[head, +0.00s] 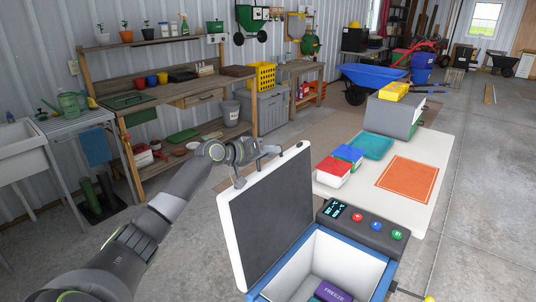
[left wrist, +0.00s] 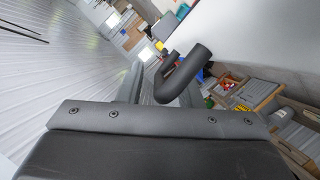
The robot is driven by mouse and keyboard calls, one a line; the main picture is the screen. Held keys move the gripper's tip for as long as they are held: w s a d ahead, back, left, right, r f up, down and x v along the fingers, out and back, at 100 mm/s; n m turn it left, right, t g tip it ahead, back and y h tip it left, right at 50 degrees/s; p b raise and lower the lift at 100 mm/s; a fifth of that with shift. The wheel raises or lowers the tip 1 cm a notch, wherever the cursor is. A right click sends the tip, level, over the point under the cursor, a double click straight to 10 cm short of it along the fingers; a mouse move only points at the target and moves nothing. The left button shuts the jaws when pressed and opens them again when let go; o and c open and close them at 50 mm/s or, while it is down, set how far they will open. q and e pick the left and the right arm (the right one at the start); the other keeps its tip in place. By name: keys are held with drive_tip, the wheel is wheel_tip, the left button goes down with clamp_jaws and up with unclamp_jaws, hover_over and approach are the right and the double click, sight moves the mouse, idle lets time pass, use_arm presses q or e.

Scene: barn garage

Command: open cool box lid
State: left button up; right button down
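The cool box (head: 376,262) stands at the lower middle of the head view, with a blue rim and white inside. A purple pack marked FREEZE (head: 332,292) lies in it. Its lid (head: 272,215) stands steeply raised on the left side, dark inner face towards the box. A grey bar handle (head: 271,152) sits along the lid's upper edge. My left gripper (head: 248,158) is at this handle and appears shut on it; the fingertips are partly hidden. The left wrist view shows the dark curved handle (left wrist: 182,72) close ahead. My right gripper is not in view.
A control panel (head: 358,219) with coloured buttons is on the box's far side. A white table (head: 424,150) beyond holds red and blue tubs (head: 335,168), a teal tray (head: 372,145) and an orange mat (head: 408,180). A workbench (head: 160,95) lines the wall.

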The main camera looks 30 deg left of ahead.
use_arm(q)
drive_tip(key=shift+c, duration=0.2)
clamp_jaws()
drive_tip(key=d+p, duration=0.5)
drive_tip(key=d, duration=0.2)
drive_tip(key=shift+s+d+r+p, duration=0.25)
drive_tip(key=shift+s+p, duration=0.05)
drive_tip(key=shift+o, duration=0.2)
unclamp_jaws()
drive_tip(key=shift+r, duration=0.1)
